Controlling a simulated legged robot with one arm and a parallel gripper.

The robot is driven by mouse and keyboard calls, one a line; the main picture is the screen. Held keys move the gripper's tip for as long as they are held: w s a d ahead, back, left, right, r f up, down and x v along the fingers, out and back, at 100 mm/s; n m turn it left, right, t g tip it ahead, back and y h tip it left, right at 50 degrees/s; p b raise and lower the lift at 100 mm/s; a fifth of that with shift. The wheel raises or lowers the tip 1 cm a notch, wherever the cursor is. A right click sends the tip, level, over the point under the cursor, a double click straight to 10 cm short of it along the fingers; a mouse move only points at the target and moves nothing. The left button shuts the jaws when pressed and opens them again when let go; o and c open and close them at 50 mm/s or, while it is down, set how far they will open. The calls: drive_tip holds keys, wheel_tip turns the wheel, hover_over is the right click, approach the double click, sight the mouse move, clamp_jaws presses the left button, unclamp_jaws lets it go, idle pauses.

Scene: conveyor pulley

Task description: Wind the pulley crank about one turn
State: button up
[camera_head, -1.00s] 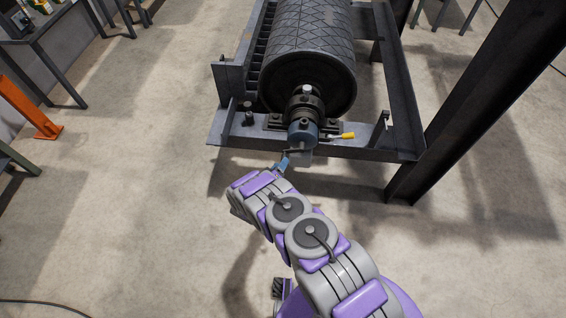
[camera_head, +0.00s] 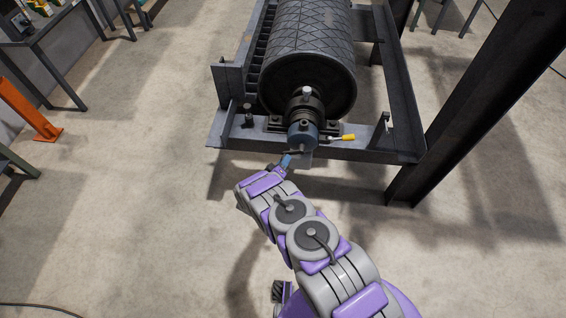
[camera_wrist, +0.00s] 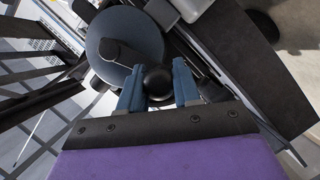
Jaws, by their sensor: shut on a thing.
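The pulley (camera_head: 306,50) is a large dark roller with a patterned surface, lying in a steel frame. A blue hub (camera_head: 302,136) is on its near end; in the wrist view the blue disc (camera_wrist: 112,35) with a dark crank arm (camera_wrist: 118,52) fills the upper left. The crank's round black knob (camera_wrist: 158,80) sits between the two blue fingers of my gripper (camera_wrist: 159,88), which is shut on it. In the head view my gripper (camera_head: 287,161) is just below the hub, and the knob is too small to make out.
The steel frame (camera_head: 370,152) has a front beam just beyond my gripper. A yellow-handled lever (camera_head: 347,137) sticks out to the right of the hub. A thick dark post (camera_head: 465,95) stands at right.

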drive_tip(key=shift+s+a+f, duration=0.1)
clamp_jaws()
drive_tip(key=shift+a+r+p, duration=0.1)
drive_tip(key=shift+r+p, duration=0.15)
drive_tip(key=shift+p, duration=0.15)
